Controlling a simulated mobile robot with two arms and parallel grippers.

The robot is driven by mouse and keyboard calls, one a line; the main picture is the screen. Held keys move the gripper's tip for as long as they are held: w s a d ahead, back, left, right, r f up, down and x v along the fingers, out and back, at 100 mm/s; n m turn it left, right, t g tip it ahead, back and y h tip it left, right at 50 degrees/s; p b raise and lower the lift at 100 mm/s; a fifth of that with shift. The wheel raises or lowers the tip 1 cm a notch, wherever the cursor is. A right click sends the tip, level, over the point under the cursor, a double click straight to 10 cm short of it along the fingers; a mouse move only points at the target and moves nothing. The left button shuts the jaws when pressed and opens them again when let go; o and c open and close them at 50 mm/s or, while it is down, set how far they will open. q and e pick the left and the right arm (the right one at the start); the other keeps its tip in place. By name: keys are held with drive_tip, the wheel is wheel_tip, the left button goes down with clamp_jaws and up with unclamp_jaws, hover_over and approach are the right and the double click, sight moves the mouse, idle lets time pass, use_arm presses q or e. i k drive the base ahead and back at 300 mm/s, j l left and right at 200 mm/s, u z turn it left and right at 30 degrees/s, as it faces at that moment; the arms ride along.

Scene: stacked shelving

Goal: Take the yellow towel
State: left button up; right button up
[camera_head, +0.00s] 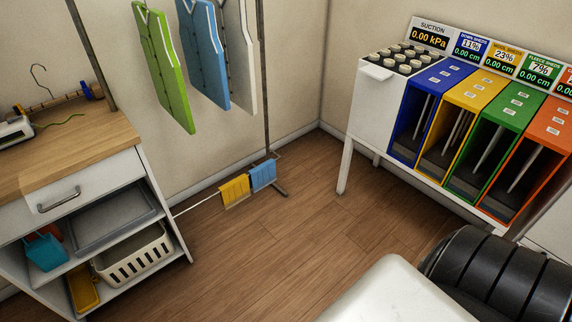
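The yellow towel (235,190) hangs over a thin white rail low near the floor, at the middle of the view. A blue towel (262,175) hangs on the same rail just to its right, close beside it. Neither of my grippers shows in the head view. A white rounded surface and a black ribbed part fill the lower right corner; they look like parts of my own body.
A white cabinet (62,200) with a wooden top stands at the left; its lower shelves hold a white basket (135,255). A unit with coloured bins (430,110) stands at the right. The wooden floor (255,255) between is clear.

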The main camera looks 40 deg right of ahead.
sight(238, 189)
drive_tip(key=z, duration=0.8)
drive_tip(key=i+l+u, duration=0.15)
drive_tip(key=i+l, duration=0.6)
